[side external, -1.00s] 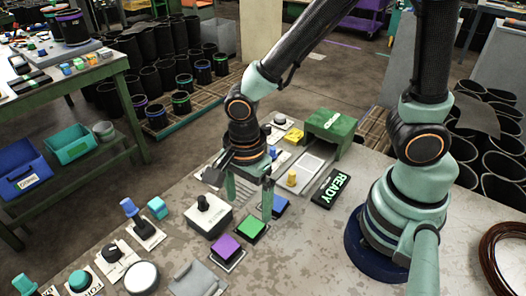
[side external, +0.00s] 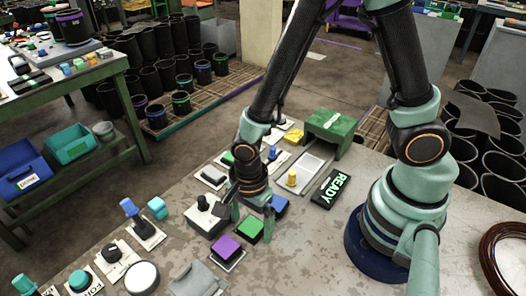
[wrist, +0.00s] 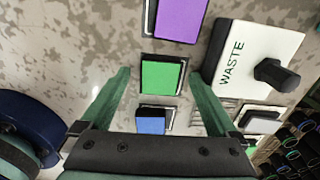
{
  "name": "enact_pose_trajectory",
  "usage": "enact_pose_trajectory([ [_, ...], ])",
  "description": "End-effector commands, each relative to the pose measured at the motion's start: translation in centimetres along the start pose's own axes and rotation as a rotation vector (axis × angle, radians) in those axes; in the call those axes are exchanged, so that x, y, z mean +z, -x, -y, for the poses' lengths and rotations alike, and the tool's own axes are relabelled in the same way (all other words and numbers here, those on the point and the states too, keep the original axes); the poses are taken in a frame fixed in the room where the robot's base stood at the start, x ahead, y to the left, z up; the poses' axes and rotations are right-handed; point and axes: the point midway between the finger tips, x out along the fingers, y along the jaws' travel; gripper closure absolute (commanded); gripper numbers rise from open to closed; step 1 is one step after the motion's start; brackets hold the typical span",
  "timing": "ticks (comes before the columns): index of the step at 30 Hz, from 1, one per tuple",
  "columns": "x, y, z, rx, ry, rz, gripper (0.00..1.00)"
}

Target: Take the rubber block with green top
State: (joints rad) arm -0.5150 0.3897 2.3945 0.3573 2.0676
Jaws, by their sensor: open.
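The rubber block with green top (side external: 249,230) sits on the worktable between a purple-topped block and a blue-topped one. In the wrist view the green-topped block (wrist: 162,77) shows its whole top between my fingers. My gripper (side external: 251,214) is open and points down over the green-topped block, one finger on each side. In the wrist view the fingertips of my gripper (wrist: 159,74) lie left and right of the block, with gaps visible. I cannot tell how far the tips are above the table.
The purple-topped block (side external: 226,247) and blue-topped block (side external: 279,205) stand close on either side. A white box marked WASTE (wrist: 235,62) with a black knob stands close by at right in the wrist view. A READY sign (side external: 331,188) lies further right in the side view.

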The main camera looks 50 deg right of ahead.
Motion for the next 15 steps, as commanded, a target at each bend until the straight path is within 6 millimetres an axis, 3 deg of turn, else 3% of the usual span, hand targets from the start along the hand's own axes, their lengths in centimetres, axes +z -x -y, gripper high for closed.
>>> enact_pose_trajectory([
  [4,0.01,0.02,0.02,0.0,0.0,0.0,0.05],
  [11,0.0,0.03,0.01,0.0,0.0,0.0,0.93],
  [15,0.0,0.04,0.01,0.0,0.0,0.0,0.96],
])
